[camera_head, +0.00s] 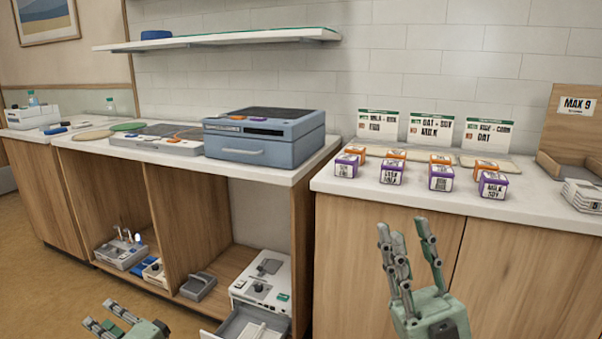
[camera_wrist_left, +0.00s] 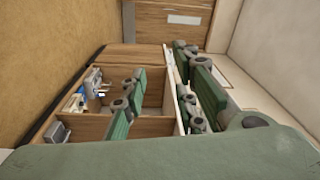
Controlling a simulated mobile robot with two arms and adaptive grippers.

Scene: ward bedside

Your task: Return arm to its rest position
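My left gripper (camera_head: 101,313) shows at the bottom left of the head view, low in front of the cabinet. In the left wrist view its green and grey fingers (camera_wrist_left: 160,85) stand well apart with nothing between them. My right gripper (camera_head: 402,226) is at the lower right of the head view, fingers pointing up, in front of the right cabinet doors. Its fingers are spread and empty. Most of both arms is out of view.
A blue-grey case (camera_head: 262,135) stands on the left counter (camera_head: 300,172). Small labelled boxes (camera_head: 441,177) and cards stand on the right counter (camera_head: 530,207). A drawer (camera_head: 240,325) sticks out of the white device (camera_head: 262,282) low in the open cabinet. Floor at the lower left is clear.

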